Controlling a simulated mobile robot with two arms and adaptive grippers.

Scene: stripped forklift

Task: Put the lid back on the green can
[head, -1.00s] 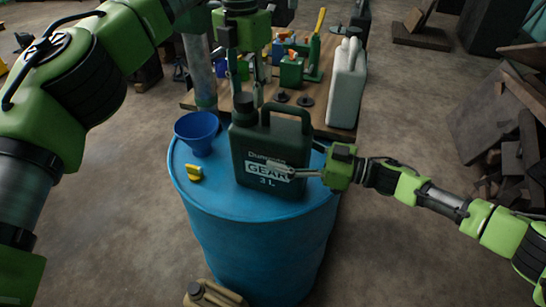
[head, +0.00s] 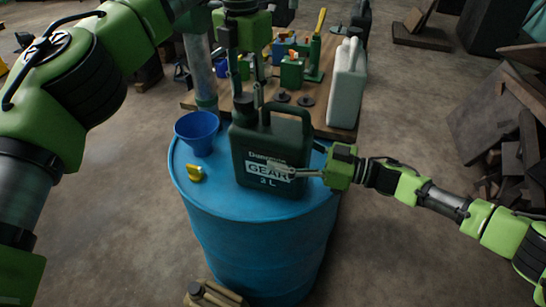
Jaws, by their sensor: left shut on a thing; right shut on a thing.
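The dark green can (head: 262,150) stands upright on the blue barrel, its "GEAR" label facing me. Its black lid (head: 244,102) is at the neck, at the can's upper left. My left gripper (head: 246,90) comes down from above, shut on the lid with a finger to each side. Whether the lid is seated or threaded cannot be told. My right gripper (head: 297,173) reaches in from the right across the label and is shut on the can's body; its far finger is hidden.
A blue funnel (head: 197,132) and a yellow item (head: 195,173) sit on the barrel top (head: 225,195), left of the can. Behind is a wooden bench with a white jug (head: 347,85). A tan canister (head: 212,294) stands in front of the barrel.

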